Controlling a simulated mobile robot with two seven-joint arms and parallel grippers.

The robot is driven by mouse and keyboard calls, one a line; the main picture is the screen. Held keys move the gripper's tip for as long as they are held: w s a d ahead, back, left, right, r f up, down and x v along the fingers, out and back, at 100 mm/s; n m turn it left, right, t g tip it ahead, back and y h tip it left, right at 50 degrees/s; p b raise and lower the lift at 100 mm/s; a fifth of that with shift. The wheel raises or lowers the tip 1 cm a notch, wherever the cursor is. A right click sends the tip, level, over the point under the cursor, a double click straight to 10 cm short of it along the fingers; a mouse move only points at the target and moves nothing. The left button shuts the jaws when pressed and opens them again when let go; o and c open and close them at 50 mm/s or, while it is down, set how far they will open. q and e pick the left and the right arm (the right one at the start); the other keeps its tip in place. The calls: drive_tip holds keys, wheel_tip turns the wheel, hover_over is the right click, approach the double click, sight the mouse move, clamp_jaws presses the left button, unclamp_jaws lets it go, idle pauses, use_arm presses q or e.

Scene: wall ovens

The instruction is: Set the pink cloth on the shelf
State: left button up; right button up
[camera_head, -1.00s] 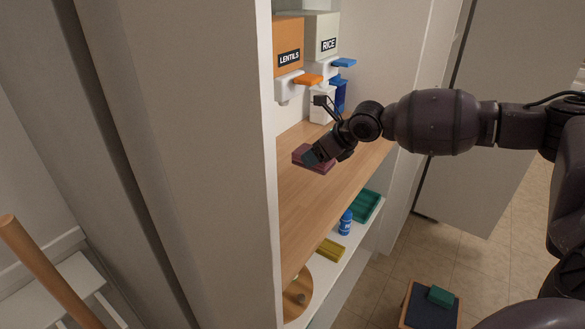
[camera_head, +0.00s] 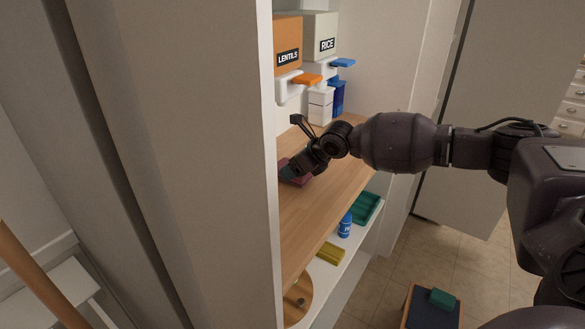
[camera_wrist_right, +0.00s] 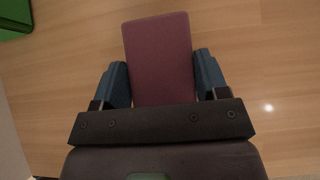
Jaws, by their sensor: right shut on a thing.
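The pink cloth, a dark pink folded block, is between the fingers of my right gripper (camera_head: 290,172) in the head view. The cloth (camera_wrist_right: 158,60) fills the middle of the right wrist view, with a blue finger on each side. My right gripper (camera_wrist_right: 162,85) is shut on it. The wooden shelf (camera_head: 322,205) lies directly under the cloth. I cannot tell whether the cloth touches the shelf. The gripper hides part of the cloth in the head view. My left gripper is out of view.
The LENTILS dispenser (camera_head: 288,45) and the RICE dispenser (camera_head: 320,40) hang at the back. White and blue containers stand below them. A cabinet side panel (camera_head: 190,150) is at left. A lower shelf holds a green tray (camera_head: 366,208), a blue bottle (camera_head: 345,225) and a yellow item (camera_head: 330,253).

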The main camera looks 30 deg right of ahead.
drive_tip(key=shift+w+a+f, duration=0.2)
drive_tip(key=shift+w+f, duration=0.15)
drive_tip(key=shift+w, duration=0.1)
drive_tip(key=shift+s+f, duration=0.1)
drive_tip(key=o, duration=0.9)
